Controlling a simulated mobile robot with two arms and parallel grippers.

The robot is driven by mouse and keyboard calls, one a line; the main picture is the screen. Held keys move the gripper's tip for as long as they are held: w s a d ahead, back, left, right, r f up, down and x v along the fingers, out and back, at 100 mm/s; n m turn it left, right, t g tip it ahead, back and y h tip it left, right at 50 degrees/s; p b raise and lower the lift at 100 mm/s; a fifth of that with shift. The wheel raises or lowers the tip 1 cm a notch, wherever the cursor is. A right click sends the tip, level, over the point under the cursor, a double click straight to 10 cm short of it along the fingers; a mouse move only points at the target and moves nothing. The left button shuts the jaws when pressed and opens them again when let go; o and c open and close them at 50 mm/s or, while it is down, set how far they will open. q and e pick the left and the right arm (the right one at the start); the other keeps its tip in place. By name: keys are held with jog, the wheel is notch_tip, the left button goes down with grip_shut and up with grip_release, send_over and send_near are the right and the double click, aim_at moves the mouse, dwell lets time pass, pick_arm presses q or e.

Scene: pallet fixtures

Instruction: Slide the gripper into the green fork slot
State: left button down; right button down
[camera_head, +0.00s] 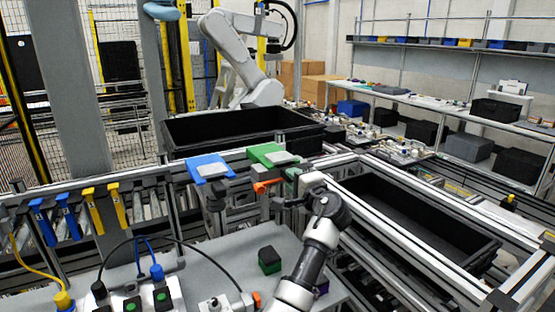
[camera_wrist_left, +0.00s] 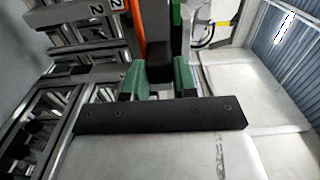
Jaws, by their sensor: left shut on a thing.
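The green fork fixture (camera_head: 272,155) sits on the rail at the middle of the head view, with a grey plate on its top. My left gripper (camera_head: 281,203) is in front of and below it, apart from it, beside an orange piece (camera_head: 265,186). In the left wrist view the two dark green fingers of my left gripper (camera_wrist_left: 157,80) are shut on a dark part (camera_wrist_left: 158,62). An orange strip (camera_wrist_left: 133,20) and a green strip (camera_wrist_left: 177,18) show beyond. The slot opening is hidden. My right gripper is out of view.
A blue fork fixture (camera_head: 208,168) stands on the rail left of the green one, with a black part below it. Black bins lie behind (camera_head: 235,128) and at right (camera_head: 415,212). A small black and green cube (camera_head: 269,261) rests on the grey table (camera_head: 215,262).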

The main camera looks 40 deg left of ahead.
pick_arm(q)
jog(key=shift+a+r, duration=0.15)
jog(key=shift+a, duration=0.1)
jog(key=shift+w+a, duration=0.2)
jog(key=shift+a, duration=0.15)
jog(key=c, duration=0.8)
grip_release()
jog(key=shift+s+d, duration=0.1)
jog(key=shift+d, duration=0.05)
jog(key=shift+f, duration=0.3)
jog(key=b+v, duration=0.4)
jog(key=v, duration=0.6)
jog(key=shift+d, duration=0.35)
jog(key=shift+s+r, duration=0.1)
